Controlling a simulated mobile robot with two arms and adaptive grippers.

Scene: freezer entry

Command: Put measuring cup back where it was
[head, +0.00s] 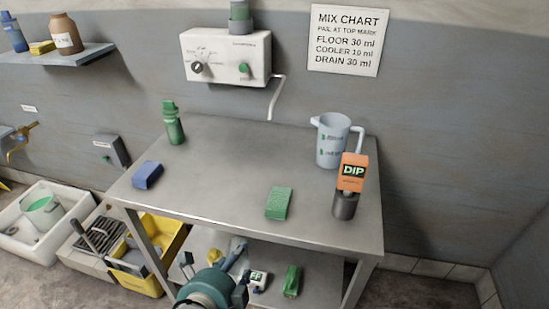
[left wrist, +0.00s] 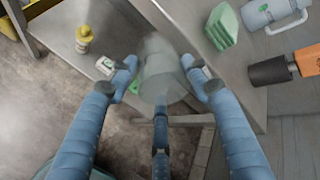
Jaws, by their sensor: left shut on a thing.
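My left gripper (head: 214,280) is at the bottom of the head view, in front of the steel table's front edge. The cup is off any surface, as far as I can tell. In the head view the cup is hard to make out against the lower shelf. A larger measuring jug with a handle (head: 332,143) stands on the tabletop at the back right; it also shows in the left wrist view (left wrist: 270,12). My right gripper is not seen.
The steel table (head: 225,180) holds a green bottle (head: 173,124), blue sponge (head: 147,175), green pad (head: 279,204) and orange DIP tester (head: 352,172). The lower shelf holds a yellow bottle, white device (head: 258,281) and green box (head: 292,281). The tabletop's middle is clear.

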